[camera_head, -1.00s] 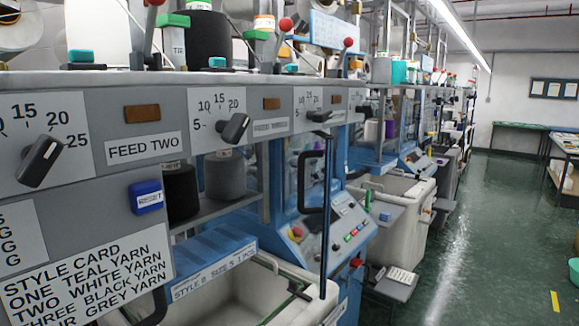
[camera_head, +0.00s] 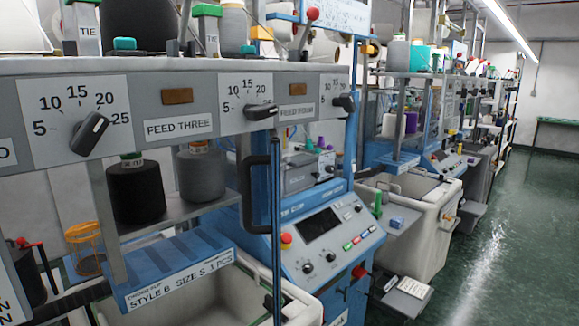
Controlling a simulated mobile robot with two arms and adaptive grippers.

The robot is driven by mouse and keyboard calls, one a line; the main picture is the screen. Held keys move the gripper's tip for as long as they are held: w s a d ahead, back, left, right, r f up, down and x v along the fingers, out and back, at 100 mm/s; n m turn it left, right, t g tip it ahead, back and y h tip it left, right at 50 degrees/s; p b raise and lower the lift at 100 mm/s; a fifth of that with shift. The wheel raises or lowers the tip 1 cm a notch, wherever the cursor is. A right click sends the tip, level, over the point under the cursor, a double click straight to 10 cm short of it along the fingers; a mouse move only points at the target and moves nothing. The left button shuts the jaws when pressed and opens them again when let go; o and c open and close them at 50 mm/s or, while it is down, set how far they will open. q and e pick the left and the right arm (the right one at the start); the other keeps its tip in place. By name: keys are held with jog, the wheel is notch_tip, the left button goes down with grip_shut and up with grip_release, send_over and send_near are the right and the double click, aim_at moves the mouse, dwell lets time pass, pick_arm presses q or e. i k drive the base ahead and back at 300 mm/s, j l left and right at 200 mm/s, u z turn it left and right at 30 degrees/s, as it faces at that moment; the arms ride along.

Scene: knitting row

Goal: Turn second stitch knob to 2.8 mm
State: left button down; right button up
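Three black pointer knobs show on white dials marked 5 to 25 along the grey rail. The nearest knob (camera_head: 90,133) points up and right, between 20 and 25. The middle knob (camera_head: 260,110) also points right, and the far knob (camera_head: 345,103) is small and at a steep angle. A label reading FEED THREE (camera_head: 179,129) sits between the nearest and middle dials. I see no legible millimetre scale or stitch label, so I cannot tell which is the second stitch knob. Neither of my grippers is in view.
Below the rail, a black yarn cone (camera_head: 136,190) and a grey one (camera_head: 201,173) stand on a shelf. A blue control panel (camera_head: 330,240) with a screen and buttons is at centre. White bins stand below. The green floor (camera_head: 500,270) at right is clear.

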aim_at(331, 169)
jog(key=i+l+u, duration=0.1)
jog(key=u, duration=0.7)
jog(key=i+l+u, duration=0.1)
jog(key=l+u, duration=0.25)
jog(key=l, duration=0.3)
jog(key=l+u, duration=0.35)
jog(key=l, duration=0.3)
jog(key=l+u, duration=0.4)
jog(key=l, duration=0.25)
